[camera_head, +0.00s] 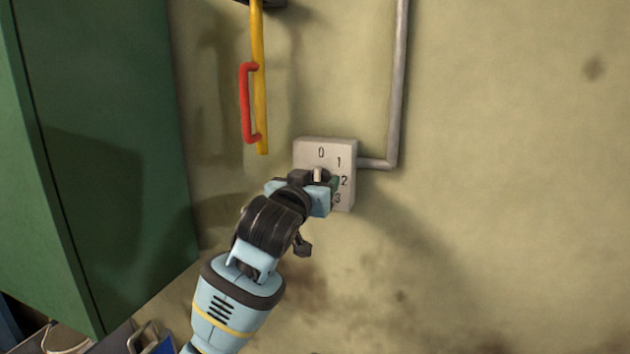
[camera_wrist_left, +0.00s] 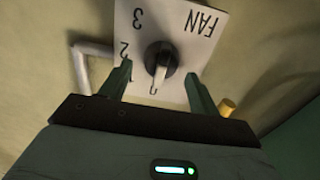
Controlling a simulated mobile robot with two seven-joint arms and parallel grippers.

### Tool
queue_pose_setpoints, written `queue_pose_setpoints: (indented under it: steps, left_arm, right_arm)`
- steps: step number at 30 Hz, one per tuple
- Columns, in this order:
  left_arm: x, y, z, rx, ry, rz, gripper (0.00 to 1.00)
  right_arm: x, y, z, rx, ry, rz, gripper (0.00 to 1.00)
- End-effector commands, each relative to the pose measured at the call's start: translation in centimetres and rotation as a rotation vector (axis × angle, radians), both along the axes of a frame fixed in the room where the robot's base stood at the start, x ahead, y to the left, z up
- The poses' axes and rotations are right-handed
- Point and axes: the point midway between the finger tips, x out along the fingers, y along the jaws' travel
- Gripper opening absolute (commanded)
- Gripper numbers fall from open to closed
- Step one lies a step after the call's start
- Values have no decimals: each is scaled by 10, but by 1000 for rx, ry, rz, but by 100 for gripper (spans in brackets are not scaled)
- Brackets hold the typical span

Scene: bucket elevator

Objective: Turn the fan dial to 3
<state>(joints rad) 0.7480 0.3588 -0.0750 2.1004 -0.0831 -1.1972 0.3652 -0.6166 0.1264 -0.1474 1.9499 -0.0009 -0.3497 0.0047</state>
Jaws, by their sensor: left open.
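The fan dial is a pale plate (camera_head: 325,148) on the wall, marked 0, 1, 2 and 3 down its right side. Its knob is black with a cream pointer (camera_head: 318,174). In the left wrist view the plate (camera_wrist_left: 178,20) appears turned over, with FAN at the top. The knob (camera_wrist_left: 158,60) has its pointer toward the 0. My left gripper (camera_head: 322,186) is in front of the plate and hides part of it. In the wrist view the left gripper (camera_wrist_left: 157,70) is open, one finger on each side of the knob, with visible gaps. My right gripper is out of view.
A yellow bar (camera_head: 258,90) with a red handle (camera_head: 243,105) hangs above left of the plate. A grey pipe (camera_head: 398,80) runs up the wall on the right. A green cabinet (camera_head: 105,130) stands at the left. The wall further right is bare.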

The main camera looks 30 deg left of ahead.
Motion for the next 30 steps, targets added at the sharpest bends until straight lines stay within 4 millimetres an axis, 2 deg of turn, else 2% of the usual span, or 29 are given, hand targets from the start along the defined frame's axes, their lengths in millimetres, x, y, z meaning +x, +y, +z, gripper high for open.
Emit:
queue_pose_setpoints:
  steps: [4, 13, 23, 30]
  left_arm:
    - [7, 2, 1, 0, -2, 0, 62]
    - [9, 2, 0, 0, -1, 0, 62]
    - [9, 2, 0, 0, -1, 0, 19]
    - [9, 2, 0, 19, 3, 0, 18]
  right_arm:
    - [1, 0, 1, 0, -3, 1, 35]
    - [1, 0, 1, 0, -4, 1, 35]
    - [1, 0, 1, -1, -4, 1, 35]
    - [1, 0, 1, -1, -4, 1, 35]
